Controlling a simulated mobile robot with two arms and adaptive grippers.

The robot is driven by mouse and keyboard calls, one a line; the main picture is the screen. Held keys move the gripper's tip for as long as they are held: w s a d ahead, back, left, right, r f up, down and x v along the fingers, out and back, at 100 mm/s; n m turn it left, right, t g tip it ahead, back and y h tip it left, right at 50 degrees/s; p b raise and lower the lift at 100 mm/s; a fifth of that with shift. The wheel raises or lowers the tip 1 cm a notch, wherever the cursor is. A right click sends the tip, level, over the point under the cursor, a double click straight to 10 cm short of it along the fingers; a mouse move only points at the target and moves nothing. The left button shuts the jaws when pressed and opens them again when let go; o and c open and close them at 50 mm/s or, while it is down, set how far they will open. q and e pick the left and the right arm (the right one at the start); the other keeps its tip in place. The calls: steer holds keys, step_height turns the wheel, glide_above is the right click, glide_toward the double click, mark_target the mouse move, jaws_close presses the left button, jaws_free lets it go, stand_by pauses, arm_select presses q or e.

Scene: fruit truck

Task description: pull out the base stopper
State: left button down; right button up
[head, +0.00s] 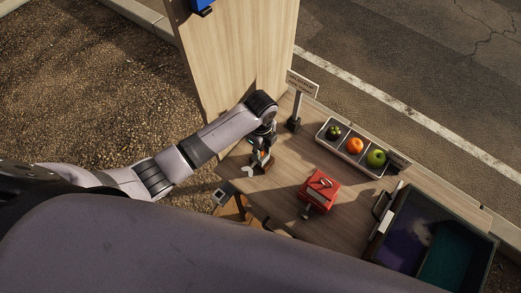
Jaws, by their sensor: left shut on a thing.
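My left arm comes in from the left, and its gripper (258,162) points down at the left part of the wooden counter. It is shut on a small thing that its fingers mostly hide. I cannot tell whether this is the base stopper, and no other thing in view is clearly a base stopper. My right gripper is not in view.
A red box (317,190) stands on the counter (285,185) right of the gripper. Behind are a small sign (301,83) and a white tray (329,144) with fruit. A dark divided crate (432,205) is at the right. A tall wooden panel (235,50) rises behind my arm.

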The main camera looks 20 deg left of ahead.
arm_select(q)
steer(key=shift+r, duration=0.65)
steer(key=shift+r, duration=4.5)
